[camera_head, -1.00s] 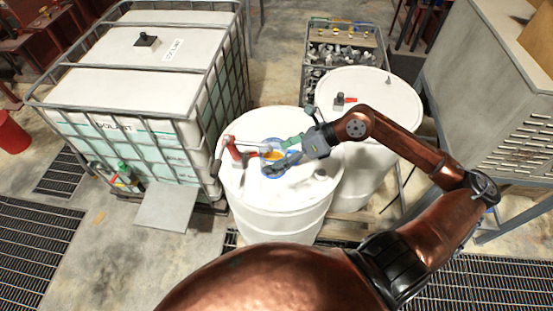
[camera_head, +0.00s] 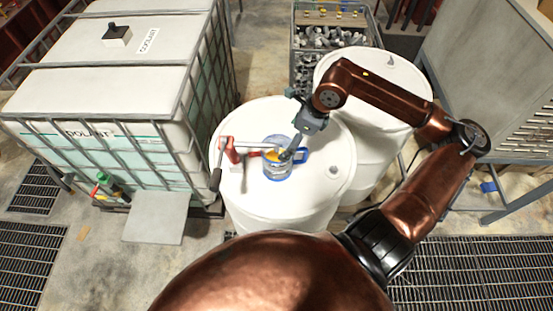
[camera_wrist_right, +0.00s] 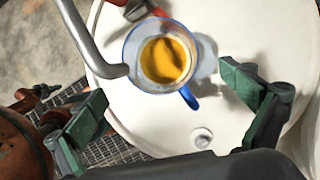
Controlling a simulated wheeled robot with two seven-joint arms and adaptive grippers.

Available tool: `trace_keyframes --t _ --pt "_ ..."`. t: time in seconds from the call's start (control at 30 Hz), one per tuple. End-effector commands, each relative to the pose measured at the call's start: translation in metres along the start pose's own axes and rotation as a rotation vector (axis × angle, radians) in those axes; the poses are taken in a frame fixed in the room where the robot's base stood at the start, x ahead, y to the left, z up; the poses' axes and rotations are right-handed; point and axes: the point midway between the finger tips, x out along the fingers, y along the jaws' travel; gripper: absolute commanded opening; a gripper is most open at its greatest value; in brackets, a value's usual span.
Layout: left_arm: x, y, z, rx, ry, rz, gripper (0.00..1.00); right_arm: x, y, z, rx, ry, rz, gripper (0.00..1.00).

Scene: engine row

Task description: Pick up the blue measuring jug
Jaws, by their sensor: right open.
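The blue measuring jug (camera_head: 277,171) stands on top of the front white drum, clear-sided with a blue rim and handle. Yellow-orange liquid shows inside it, and it also appears in the right wrist view (camera_wrist_right: 161,58). My right gripper (camera_head: 291,151) is above and at the jug's right side in the head view, partly covering it. In the wrist view my right gripper (camera_wrist_right: 165,100) is open, its green-padded fingers wide apart, with the jug beyond them and its blue handle pointing toward the gap. My left gripper is not in view.
A red hand pump (camera_head: 232,152) with a grey spout stands on the drum (camera_head: 318,187) just left of the jug; the spout reaches over the jug. A second white drum (camera_head: 385,75) stands behind right, and a caged tank (camera_head: 105,95) at left.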

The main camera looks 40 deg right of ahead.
Motion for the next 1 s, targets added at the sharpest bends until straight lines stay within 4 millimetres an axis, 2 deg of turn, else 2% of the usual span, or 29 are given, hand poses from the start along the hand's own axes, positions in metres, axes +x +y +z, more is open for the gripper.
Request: trace_keyframes --t 0.2,0.37,0.53,0.7,1.0 --pt "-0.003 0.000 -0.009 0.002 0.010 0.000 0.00 0.019 -0.001 -0.006 0.011 0.000 -0.001 0.98" --pt "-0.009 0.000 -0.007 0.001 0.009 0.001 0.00 0.030 -0.001 -0.006 0.014 0.000 -0.001 0.98" --pt "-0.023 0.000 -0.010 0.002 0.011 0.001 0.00 0.053 -0.003 -0.001 0.014 -0.003 0.000 0.98" --pt "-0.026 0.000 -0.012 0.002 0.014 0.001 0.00 0.073 -0.003 -0.003 0.012 0.000 -0.002 0.98" --pt "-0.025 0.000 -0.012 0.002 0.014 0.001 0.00 0.077 -0.003 -0.003 0.009 0.000 -0.002 0.96"
